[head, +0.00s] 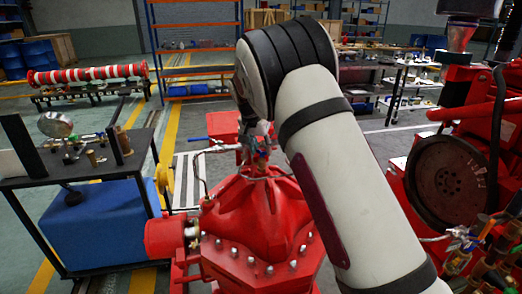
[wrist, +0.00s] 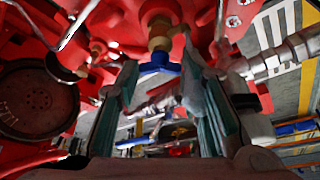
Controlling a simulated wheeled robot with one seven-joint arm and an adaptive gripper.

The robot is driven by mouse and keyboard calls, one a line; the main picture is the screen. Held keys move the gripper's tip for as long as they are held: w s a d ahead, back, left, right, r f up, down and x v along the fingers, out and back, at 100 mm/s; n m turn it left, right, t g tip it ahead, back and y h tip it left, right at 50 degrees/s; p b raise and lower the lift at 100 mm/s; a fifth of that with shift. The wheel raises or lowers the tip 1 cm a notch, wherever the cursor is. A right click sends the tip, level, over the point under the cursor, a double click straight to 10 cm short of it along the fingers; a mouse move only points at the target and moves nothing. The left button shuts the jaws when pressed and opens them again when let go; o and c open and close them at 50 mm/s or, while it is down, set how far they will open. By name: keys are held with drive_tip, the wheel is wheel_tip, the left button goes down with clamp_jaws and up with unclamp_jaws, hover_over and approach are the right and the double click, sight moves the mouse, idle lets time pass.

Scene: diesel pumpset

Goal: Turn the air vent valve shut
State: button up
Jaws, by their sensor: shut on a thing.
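The air vent valve shows in the wrist view as a brass body (wrist: 160,32) with a blue handle (wrist: 160,68) at its end. My gripper (wrist: 160,62) has its two fingers on either side of the blue handle and is shut on it. The fingers' pads look teal and worn. In the head view, small brass and blue fittings (head: 262,158) show on top of the red pump casing (head: 258,215), just below the end of my arm. My arm hides most of my gripper there.
A red engine with a dark round flywheel (head: 447,178) stands on the right. A black bench (head: 75,165) with gauges and fittings is on the left. A thin pipe with a blue lever (head: 197,139) lies left of the fittings. Orange shelves (head: 195,52) stand behind.

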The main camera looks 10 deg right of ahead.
drive_tip(key=m+b, duration=0.1)
drive_tip(key=m, duration=0.1)
drive_tip(key=m+g+b, duration=0.1)
drive_tip(key=m+h, duration=0.1)
drive_tip(key=m, duration=0.1)
drive_tip(key=shift+w+a+f+m+g+b, duration=0.1)
drive_tip(key=shift+w+a+m+g+b, duration=0.05)
drive_tip(key=shift+w+m+g+b, duration=0.2)
drive_tip(key=shift+m+g+b, duration=0.95)
drive_tip(key=shift+m+b, duration=0.15)
drive_tip(key=shift+m, duration=1.05)
drive_tip(key=o, duration=1.2)
drive_tip(key=shift+c, duration=0.2)
